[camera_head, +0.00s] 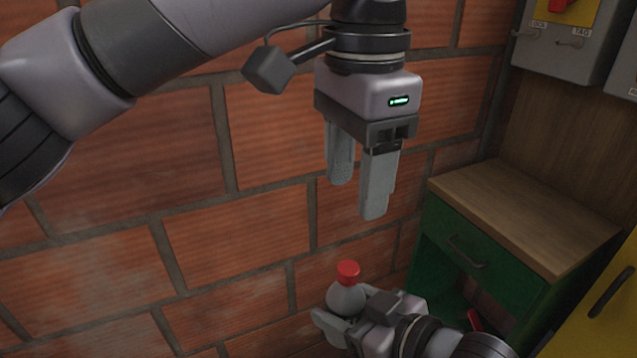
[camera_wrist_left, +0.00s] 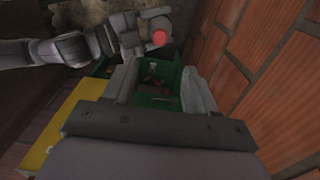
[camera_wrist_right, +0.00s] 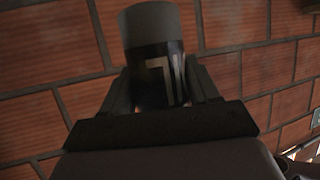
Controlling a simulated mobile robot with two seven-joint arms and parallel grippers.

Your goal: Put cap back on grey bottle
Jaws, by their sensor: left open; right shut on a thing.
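The grey bottle (camera_head: 345,298) stands roughly upright near the bottom of the head view, with the red cap (camera_head: 348,270) at its top. Whether the cap is fully seated cannot be told. My right gripper (camera_head: 347,311) is shut on the bottle's body. In the right wrist view the bottle (camera_wrist_right: 152,25) shows as a grey cylinder with a black label between the fingers. My left gripper (camera_head: 359,198) is open and empty, pointing down above the cap and apart from it. The left wrist view shows the red cap (camera_wrist_left: 159,38) beyond the open fingers (camera_wrist_left: 160,75).
A brick wall (camera_head: 265,220) runs close behind both grippers. A green cabinet (camera_head: 475,255) with a wooden top (camera_head: 525,215) stands to the right, beside a yellow unit (camera_head: 605,300). A grey lockout box (camera_head: 570,45) hangs at the upper right.

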